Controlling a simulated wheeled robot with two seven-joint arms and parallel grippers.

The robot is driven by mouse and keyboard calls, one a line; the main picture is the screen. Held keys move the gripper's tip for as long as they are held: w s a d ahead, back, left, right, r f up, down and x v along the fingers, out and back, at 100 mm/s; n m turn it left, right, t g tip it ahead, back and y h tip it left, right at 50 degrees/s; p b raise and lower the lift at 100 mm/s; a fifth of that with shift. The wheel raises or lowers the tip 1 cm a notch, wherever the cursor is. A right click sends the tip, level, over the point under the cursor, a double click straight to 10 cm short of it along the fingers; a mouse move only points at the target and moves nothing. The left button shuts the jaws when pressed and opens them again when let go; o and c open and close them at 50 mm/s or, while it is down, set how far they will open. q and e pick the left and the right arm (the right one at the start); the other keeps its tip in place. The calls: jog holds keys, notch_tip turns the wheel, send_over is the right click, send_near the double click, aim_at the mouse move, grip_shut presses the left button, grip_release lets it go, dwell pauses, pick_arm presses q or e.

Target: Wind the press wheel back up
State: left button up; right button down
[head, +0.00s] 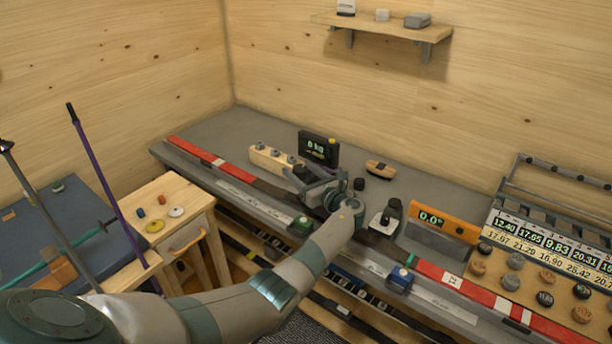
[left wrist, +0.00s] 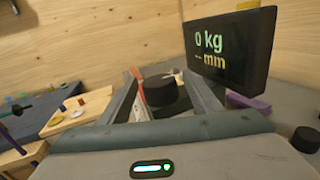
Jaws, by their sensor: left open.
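My left gripper (head: 306,184) is open over the middle of the bench, with its arm coming in from the lower left. In the left wrist view, a dark round knob-like part (left wrist: 169,97) shows between its two fingers; I cannot tell whether they touch it. I cannot tell for sure whether this part is the press wheel. A black display (head: 318,149) stands just behind the gripper. In the left wrist view the display (left wrist: 230,50) reads 0 kg, with dashes before mm. My gripper and forearm hide much of what lies beneath them. My right gripper is not in view.
A wooden block with grey knobs (head: 270,158) lies left of the display. A dark clamp-like device (head: 386,217) and an orange level reading 0.0° (head: 445,222) stand to the right. A red-and-white strip (head: 206,156) runs along the bench. The back of the bench is mostly clear.

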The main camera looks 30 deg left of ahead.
pick_arm(q)
jog(key=shift+d, duration=0.1)
jog(key=b+v, duration=0.4)
jog(key=v, duration=1.3)
